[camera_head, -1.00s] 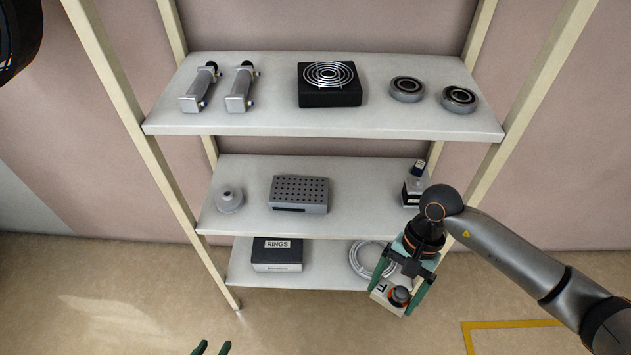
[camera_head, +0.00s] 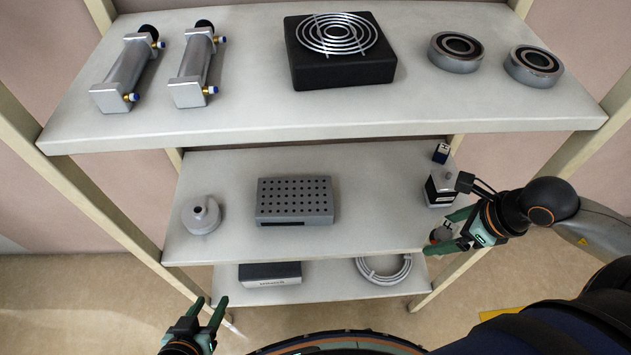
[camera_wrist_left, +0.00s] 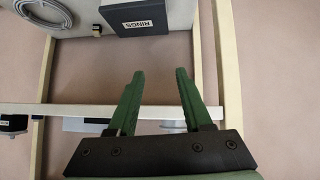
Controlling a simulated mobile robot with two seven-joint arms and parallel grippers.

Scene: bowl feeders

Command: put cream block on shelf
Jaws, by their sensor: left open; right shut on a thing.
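The shelf has a top board (camera_head: 250,115), a middle board (camera_head: 370,190) and a bottom board (camera_head: 325,283). My right gripper (camera_head: 445,240) is shut on a block at the front right edge of the middle board in the head view. Its fingers hide most of the block; a dark grey knob-like part (camera_head: 440,233) shows between them. I cannot tell whether the block touches the board. My left gripper (camera_head: 209,303) is open and empty, low in front of the shelf. It also shows in the left wrist view (camera_wrist_left: 160,73), with nothing between its fingers.
The middle board holds a grey round part (camera_head: 201,215), a perforated grey block (camera_head: 295,200) and a motor-like block (camera_head: 440,188), with free room between the last two. A black RINGS box (camera_wrist_left: 137,14) and a cable coil (camera_head: 384,268) lie on the bottom board.

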